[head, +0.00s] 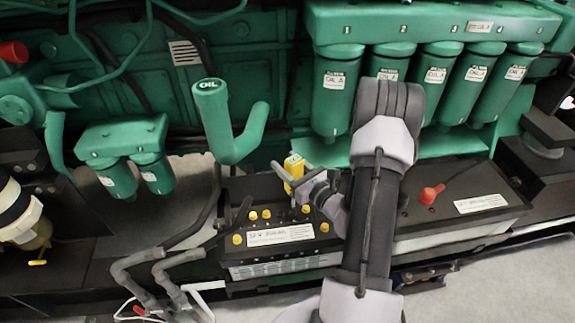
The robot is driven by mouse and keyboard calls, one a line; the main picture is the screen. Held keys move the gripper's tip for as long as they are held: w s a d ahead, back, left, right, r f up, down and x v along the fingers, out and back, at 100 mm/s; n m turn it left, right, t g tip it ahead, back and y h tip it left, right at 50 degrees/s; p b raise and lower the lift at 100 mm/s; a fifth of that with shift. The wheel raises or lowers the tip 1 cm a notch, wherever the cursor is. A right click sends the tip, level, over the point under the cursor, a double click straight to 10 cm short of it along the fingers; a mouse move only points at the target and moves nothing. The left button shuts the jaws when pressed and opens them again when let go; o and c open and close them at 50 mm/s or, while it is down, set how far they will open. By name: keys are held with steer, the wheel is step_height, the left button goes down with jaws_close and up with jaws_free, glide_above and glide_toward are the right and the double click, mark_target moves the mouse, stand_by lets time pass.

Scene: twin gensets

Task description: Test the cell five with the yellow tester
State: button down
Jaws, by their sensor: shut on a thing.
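My gripper (312,187) is shut on the yellow tester (293,166), just above the back of the left battery (285,261). The tester is roughly upright; its lower end is small, and I cannot tell whether it touches the battery. Cell numbers are not readable. My arm hides the battery's right end and part of its top.
Green oil filters (336,95) hang behind my arm. A green oil filler pipe (215,115) rises left of the tester. A second battery (460,190) with a red terminal cap (431,194) lies to the right. Grey hoses (170,282) stand at front left.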

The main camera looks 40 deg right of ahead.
steer(key=s+a+r+p, duration=0.1)
steer(key=s+a+p, duration=0.1)
steer(key=s+a, duration=0.5)
steer(key=s, duration=0.4)
steer(key=shift+r+p, duration=0.15)
steer(key=shift+p, duration=0.2)
steer(key=shift+s, duration=0.1)
stand_by(0.6)
